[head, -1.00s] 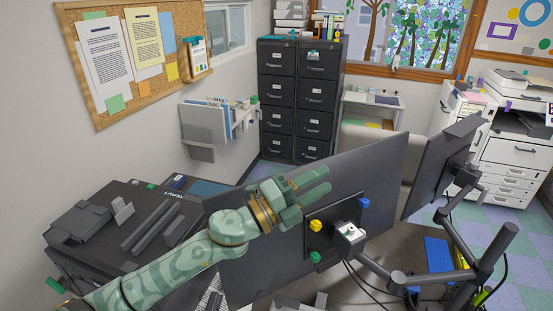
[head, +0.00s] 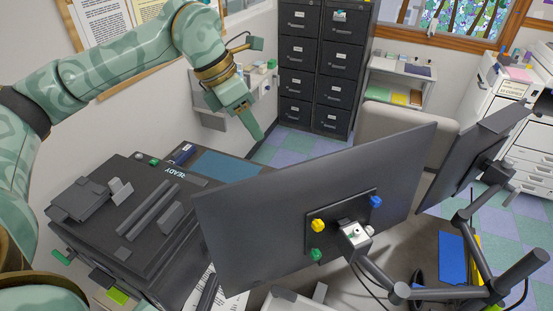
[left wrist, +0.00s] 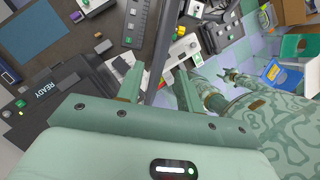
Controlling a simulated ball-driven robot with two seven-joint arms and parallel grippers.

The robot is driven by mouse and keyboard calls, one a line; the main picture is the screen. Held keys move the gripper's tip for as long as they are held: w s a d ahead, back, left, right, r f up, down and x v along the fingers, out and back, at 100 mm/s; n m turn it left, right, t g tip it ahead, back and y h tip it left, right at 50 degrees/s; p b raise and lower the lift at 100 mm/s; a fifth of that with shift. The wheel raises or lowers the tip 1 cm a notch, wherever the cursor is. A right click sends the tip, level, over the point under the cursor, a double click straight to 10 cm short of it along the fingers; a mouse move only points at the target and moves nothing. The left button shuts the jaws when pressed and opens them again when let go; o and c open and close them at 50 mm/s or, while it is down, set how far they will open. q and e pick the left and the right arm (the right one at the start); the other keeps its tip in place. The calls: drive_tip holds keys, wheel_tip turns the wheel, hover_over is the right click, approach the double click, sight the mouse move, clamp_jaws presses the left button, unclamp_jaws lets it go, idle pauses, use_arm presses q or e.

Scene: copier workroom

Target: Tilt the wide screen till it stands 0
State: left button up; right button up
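The wide screen (head: 265,225) shows its dark back in the head view, on a jointed arm mount (head: 355,240). Yellow (head: 318,225), blue (head: 376,201) and green (head: 315,254) knobs sit on its back plate. Its tilt angle cannot be read exactly. My left gripper (head: 248,120) points down, above the screen's upper left edge in the picture. In the left wrist view its fingers (left wrist: 152,90) are apart, and the screen (left wrist: 161,55) shows as a thin dark strip between them; contact cannot be told. A green arm, likely my right, shows there; its gripper is unclear.
A second screen (head: 475,155) stands close on the right, on a neighbouring arm. A dark machine marked READY (head: 125,220) fills the left. Cables hang below the mount.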

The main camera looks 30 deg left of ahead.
sight(280, 170)
use_arm(q)
drive_tip(key=p+x, duration=0.1)
drive_tip(key=x, duration=1.1)
drive_tip(key=shift+w+d+f, duration=0.1)
drive_tip(key=shift+d, duration=0.05)
clamp_jaws()
